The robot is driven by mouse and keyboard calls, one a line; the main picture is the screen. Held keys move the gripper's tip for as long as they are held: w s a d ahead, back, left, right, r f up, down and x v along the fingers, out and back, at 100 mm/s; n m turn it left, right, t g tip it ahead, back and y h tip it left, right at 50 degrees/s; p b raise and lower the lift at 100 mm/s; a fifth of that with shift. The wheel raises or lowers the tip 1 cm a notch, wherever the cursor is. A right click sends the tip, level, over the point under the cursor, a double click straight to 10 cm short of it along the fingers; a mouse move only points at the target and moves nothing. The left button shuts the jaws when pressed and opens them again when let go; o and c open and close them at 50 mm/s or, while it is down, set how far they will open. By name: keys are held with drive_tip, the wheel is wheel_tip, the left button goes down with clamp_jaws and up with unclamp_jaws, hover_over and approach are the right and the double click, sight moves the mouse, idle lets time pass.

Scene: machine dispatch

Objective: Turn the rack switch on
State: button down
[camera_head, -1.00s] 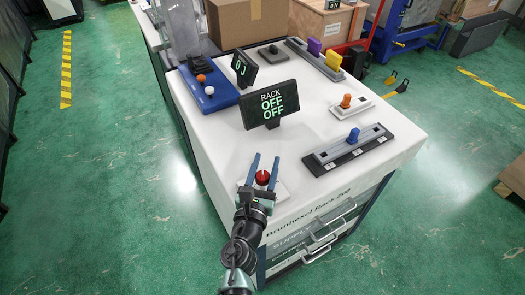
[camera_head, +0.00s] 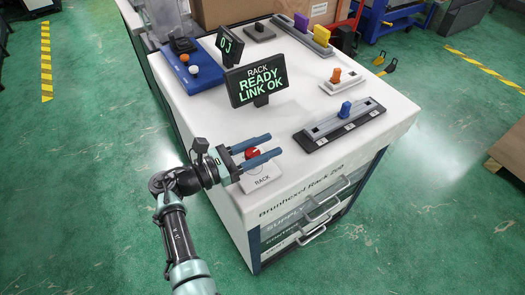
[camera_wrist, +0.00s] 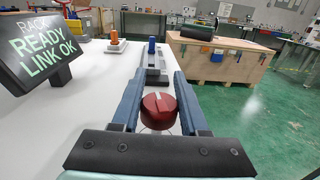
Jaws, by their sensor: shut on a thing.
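The rack switch is a red round knob (camera_head: 252,154) on a white plate labelled RACK (camera_head: 262,181), at the near left corner of the white cabinet top. My gripper (camera_head: 268,146) has its two blue fingers on either side of the knob and is shut on it. In the wrist view the knob (camera_wrist: 159,110) sits between the fingers, with a pale slot mark on its top. The rack display (camera_head: 257,79) reads "RACK READY LINK OK" in green; it also shows at the left of the wrist view (camera_wrist: 40,48).
A slider with a blue handle (camera_head: 345,109) and an orange switch (camera_head: 336,75) stand to the right on the cabinet top (camera_head: 290,115). A smaller display (camera_head: 230,45) stands behind the rack display.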

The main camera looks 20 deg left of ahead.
drive_tip(key=shift+s+d+m+g+h+b, duration=0.1)
drive_tip(key=shift+d+m+g+h+b, duration=0.05)
drive_tip(key=shift+m+g+h+b, duration=0.9)
drive_tip(key=shift+r+g, duration=0.15)
drive_tip(key=shift+g, duration=0.1)
drive_tip(key=shift+c, duration=2.1)
unclamp_jaws()
drive_tip(key=shift+d, duration=0.1)
drive_tip(key=shift+s, duration=0.15)
drive_tip(key=b+v, duration=0.1)
drive_tip(key=v, duration=1.2)
drive_tip(key=shift+f+b, duration=0.2)
drive_tip(key=shift+b, duration=0.15)
